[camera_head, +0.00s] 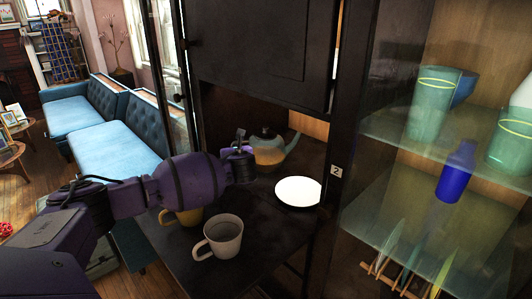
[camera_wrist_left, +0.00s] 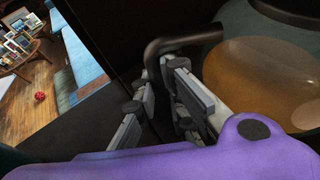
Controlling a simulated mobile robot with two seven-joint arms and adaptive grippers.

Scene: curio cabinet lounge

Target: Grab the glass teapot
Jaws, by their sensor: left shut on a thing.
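The glass teapot (camera_head: 269,153) stands in the dark cabinet recess, with amber liquid, a dark lid and a spout pointing right. My left gripper (camera_head: 240,148) is at its left side, where the handle is. In the left wrist view the teapot's amber body (camera_wrist_left: 265,80) fills the right, and its dark handle (camera_wrist_left: 185,41) curves down to the jaws. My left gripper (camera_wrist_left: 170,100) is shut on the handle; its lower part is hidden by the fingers. The teapot looks upright. My right gripper is in neither view.
A white plate (camera_head: 298,191) lies right of the teapot. A grey-white mug (camera_head: 224,242) stands in front, and a yellow mug (camera_head: 188,218) is partly hidden under my left arm. Glass shelves (camera_head: 400,140) with cups and a blue bottle (camera_head: 457,172) are at right. A dark panel (camera_head: 265,50) hangs above.

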